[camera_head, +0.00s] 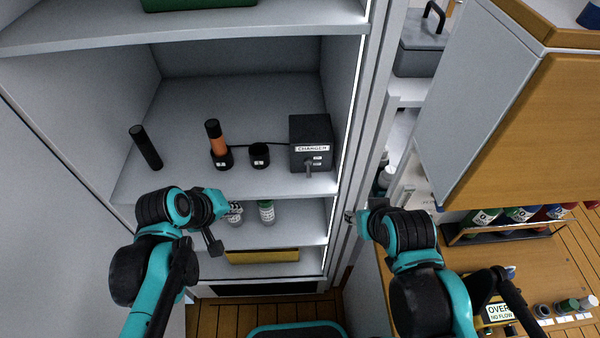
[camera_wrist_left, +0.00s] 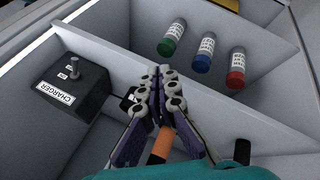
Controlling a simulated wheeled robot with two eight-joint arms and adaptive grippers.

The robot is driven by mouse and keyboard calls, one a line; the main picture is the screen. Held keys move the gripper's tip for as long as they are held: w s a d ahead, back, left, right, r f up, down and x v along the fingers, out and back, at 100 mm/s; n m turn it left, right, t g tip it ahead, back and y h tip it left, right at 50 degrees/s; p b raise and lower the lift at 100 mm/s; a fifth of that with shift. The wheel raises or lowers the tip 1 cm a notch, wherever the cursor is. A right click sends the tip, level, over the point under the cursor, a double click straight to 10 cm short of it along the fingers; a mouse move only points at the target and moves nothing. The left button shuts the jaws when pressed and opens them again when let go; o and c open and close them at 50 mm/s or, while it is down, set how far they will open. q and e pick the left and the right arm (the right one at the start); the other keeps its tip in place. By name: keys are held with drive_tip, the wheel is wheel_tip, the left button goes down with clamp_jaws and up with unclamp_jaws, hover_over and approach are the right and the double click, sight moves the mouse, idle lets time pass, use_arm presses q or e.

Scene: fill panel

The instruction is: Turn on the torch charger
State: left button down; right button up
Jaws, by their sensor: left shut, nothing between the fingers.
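The black box-shaped charger (camera_head: 311,130) stands at the right of the middle shelf, with a white CHARGER label. A grey lever (camera_head: 308,170) sticks out from its front. The charger also shows at the left in the left wrist view (camera_wrist_left: 60,95), with its lever (camera_wrist_left: 74,68). An orange and black torch (camera_head: 217,140) stands upright in a black cup left of the charger. My left gripper (camera_head: 214,246) is shut and empty, below and in front of the shelf, apart from the charger. My right gripper (camera_head: 351,217) is by the cabinet's right edge; its fingers are unclear.
An empty black cup (camera_head: 259,155) stands between torch and charger. A black cylinder (camera_head: 146,147) stands tilted in view at the left. The cabinet's right post (camera_head: 362,120) borders the charger's side.

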sight(300, 183)
use_arm(q)
drive_tip(key=shift+w+d+r+n+g+h+p, duration=0.25)
drive_tip(key=shift+w+d+n+h+p, duration=0.15)
drive_tip(key=shift+w+d+n+h, duration=0.95)
drive_tip(key=shift+w+d+r+n+g+h+p, duration=0.25)
drive_tip(key=shift+w+d+n+h+p, duration=0.2)
drive_tip(key=shift+w+d+n+h, duration=0.95)
drive_tip(key=shift+w+d+r+n+g+h+p, duration=0.15)
drive_tip(key=shift+w+d+n+g+h+p, duration=0.4)
drive_tip(key=shift+w+d+n, duration=1.3)
drive_tip(key=shift+s+t, duration=0.1)
drive_tip(key=shift+t, duration=0.15)
drive_tip(key=shift+d, duration=0.1)
drive_tip(key=b+x, duration=0.3)
drive_tip(key=x, duration=0.7)
drive_tip(key=shift+r, duration=0.1)
